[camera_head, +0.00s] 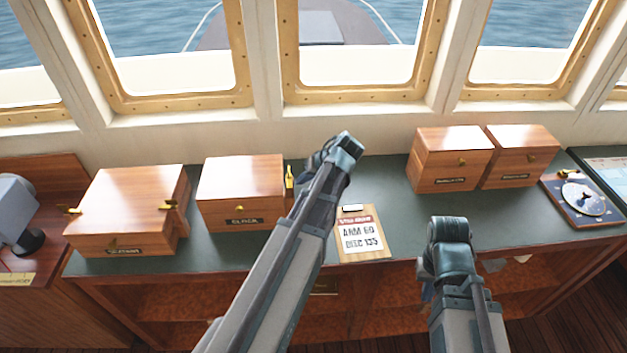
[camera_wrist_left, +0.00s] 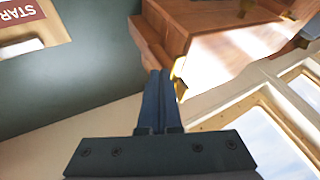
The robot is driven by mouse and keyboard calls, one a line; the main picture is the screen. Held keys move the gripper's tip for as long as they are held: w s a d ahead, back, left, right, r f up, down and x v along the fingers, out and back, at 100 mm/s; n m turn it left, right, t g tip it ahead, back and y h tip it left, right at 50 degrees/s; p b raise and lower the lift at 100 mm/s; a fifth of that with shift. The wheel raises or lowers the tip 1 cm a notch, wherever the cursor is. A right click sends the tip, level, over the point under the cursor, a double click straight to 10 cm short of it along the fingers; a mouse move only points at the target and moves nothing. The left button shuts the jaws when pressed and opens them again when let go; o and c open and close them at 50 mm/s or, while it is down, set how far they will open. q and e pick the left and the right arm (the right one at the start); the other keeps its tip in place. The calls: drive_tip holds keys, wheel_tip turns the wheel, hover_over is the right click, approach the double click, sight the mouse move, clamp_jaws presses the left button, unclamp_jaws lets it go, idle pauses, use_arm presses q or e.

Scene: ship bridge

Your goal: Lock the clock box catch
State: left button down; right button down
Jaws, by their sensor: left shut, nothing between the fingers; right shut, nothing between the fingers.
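The clock box (camera_head: 238,183) is a brown wooden box with a CLOCK label, its lid down, on the green desk top. A brass catch (camera_head: 289,177) stands upright at its right side. In the left wrist view the box (camera_wrist_left: 205,30) is at the upper right and the catch (camera_wrist_left: 179,76) is at its near edge. My left gripper (camera_wrist_left: 160,72) is shut and empty, its fingertips close beside the catch; I cannot tell whether they touch. In the head view my left arm hides its fingers. My right arm is at the lower right, its fingers not visible.
Another wooden box (camera_head: 130,200) with brass fittings stands left of the clock box. Two more boxes (camera_head: 452,155) (camera_head: 522,150) stand at the right, beside a round instrument (camera_head: 583,198). A note board (camera_head: 361,240) lies right of my left arm. Window frames rise behind the desk.

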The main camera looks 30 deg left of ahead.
use_arm(q)
drive_tip(key=shift+s+a, duration=0.15)
drive_tip(key=shift+a, duration=0.15)
